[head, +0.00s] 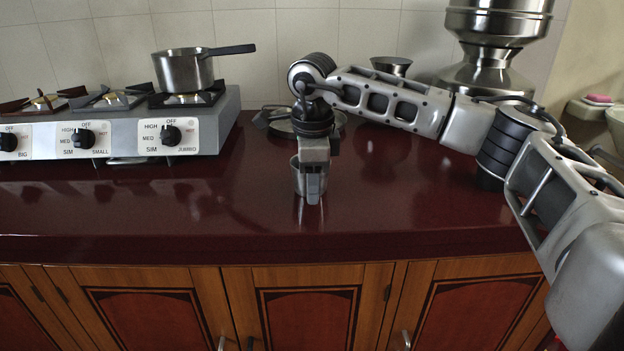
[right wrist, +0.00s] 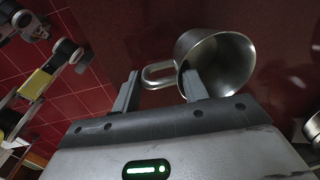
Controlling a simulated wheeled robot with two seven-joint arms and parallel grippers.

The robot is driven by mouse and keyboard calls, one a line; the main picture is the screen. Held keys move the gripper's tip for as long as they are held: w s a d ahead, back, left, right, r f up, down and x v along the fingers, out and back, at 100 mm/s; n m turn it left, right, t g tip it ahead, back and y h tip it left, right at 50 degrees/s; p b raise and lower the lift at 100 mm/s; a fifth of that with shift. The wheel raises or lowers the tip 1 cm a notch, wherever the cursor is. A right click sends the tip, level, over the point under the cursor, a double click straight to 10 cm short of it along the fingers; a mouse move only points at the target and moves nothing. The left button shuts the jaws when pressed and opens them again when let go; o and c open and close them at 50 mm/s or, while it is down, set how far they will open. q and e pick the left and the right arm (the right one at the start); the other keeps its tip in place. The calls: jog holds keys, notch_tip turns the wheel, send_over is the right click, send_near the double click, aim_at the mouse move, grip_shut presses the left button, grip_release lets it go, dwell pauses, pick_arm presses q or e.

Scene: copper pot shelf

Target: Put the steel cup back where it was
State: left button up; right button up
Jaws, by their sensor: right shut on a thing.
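The steel cup (head: 298,180) is upright at the middle of the dark red counter, partly hidden behind my right gripper (head: 313,192). In the right wrist view the cup (right wrist: 225,65) shows its open mouth and a loop handle (right wrist: 157,75). My right gripper (right wrist: 160,90) points down and is shut on the cup, with the handle between its two fingers. The cup's base is on or just above the counter; I cannot tell which.
A gas stove (head: 110,130) with a steel saucepan (head: 187,72) stands at the left. A flat dark-handled pan (head: 279,122) lies behind my gripper. A small steel bowl (head: 391,66) and a large steel vessel (head: 487,65) stand at the back right. The counter front is clear.

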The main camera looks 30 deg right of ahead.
jog(key=o, duration=1.3)
